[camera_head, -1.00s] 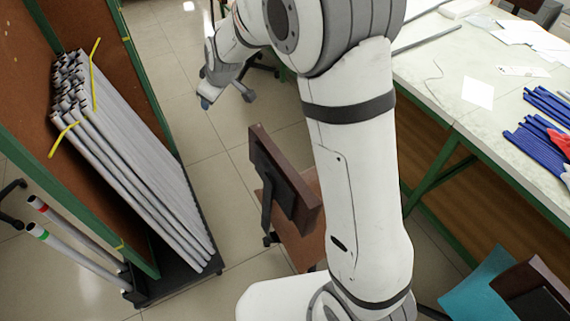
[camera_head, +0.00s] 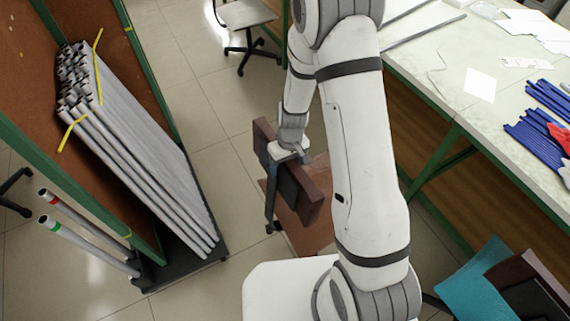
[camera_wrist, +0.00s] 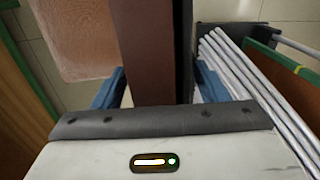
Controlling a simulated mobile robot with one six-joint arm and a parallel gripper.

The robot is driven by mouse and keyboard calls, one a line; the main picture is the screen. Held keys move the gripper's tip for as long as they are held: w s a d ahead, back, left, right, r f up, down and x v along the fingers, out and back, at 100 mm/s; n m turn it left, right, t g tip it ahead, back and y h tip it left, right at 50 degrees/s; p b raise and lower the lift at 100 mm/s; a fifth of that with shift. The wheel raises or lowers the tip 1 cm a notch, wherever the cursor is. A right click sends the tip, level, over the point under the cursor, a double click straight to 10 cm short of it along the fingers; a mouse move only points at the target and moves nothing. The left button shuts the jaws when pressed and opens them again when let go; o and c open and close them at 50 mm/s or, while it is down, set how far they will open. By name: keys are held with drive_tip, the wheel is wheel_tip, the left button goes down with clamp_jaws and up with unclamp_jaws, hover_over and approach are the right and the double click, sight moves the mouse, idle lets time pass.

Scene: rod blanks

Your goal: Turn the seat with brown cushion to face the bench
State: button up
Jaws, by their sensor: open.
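The seat with brown cushion stands left of the bench (camera_head: 440,75). Its dark brown backrest (camera_head: 312,203) rises toward the camera, and part of its reddish-brown cushion (camera_head: 308,236) shows below, partly hidden by my arm. My gripper (camera_head: 290,153) is at the upper edge of the backrest. In the wrist view, my gripper's (camera_wrist: 158,85) blue fingers are apart, one on each side of the backrest (camera_wrist: 148,35). Contact with either finger cannot be told. The cushion (camera_wrist: 75,35) also shows at the upper left there.
A rack of grey rods (camera_head: 150,150) stands at the left, with floor between it and the seat. A teal chair (camera_head: 470,283) is at the lower right. Another chair (camera_head: 245,14) stands at the top. Blue rods (camera_head: 535,147) lie on the bench.

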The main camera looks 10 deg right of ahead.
drive_tip(key=shift+f, duration=0.3)
drive_tip(key=shift+c, duration=0.5)
